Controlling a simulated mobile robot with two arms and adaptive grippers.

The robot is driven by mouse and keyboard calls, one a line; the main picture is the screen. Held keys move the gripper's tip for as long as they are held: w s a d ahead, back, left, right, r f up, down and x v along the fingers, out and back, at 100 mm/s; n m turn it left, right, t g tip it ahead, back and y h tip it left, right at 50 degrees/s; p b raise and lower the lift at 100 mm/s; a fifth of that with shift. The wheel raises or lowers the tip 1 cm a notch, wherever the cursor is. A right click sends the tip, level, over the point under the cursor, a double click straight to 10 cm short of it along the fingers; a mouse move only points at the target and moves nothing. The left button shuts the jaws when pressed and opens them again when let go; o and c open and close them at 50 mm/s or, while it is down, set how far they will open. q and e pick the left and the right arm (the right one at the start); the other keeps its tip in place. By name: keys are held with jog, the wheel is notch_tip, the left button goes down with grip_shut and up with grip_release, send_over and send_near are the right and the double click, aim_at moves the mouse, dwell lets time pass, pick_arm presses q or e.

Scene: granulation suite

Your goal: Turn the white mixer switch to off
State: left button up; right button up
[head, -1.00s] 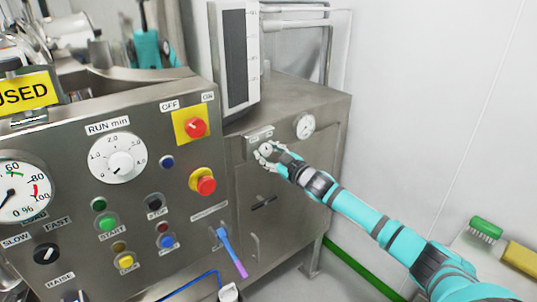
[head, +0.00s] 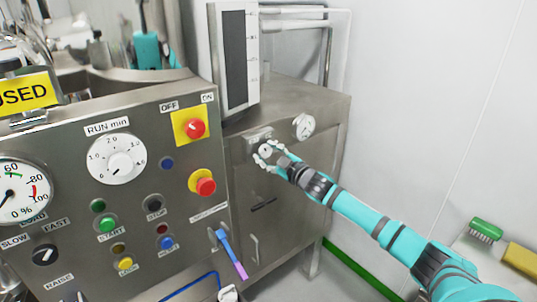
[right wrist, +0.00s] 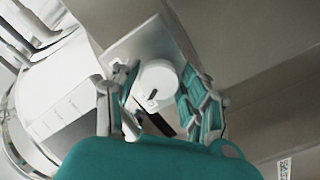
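The white mixer switch (right wrist: 158,82) is a round knob with a dark mark near its lower edge, on a pale plate. In the head view, it sits low on the plate of the steel cabinet, left of the small gauge, largely hidden by my right gripper (head: 267,153). My right gripper (right wrist: 163,104) has its fingers spread on both sides of the knob in the right wrist view. A gap shows on the left; the right finger is very close, and I cannot tell whether it touches. The off position cannot be read. My left gripper is not in view.
The panel (head: 135,215) on the left carries several knobs and buttons, including a red one on a yellow plate (head: 190,127). A small gauge (head: 304,126) is right of the switch. A tall display (head: 235,60) stands above. A green brush (head: 486,229) lies at right.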

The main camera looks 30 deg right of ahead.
jog(key=o, duration=0.3)
jog(key=shift+s+d, duration=0.15)
jog(key=shift+s, duration=1.85)
jog(key=shift+s+d, duration=0.15)
jog(key=shift+s, duration=1.85)
jog(key=shift+s+d, duration=0.15)
jog(key=shift+s, duration=1.85)
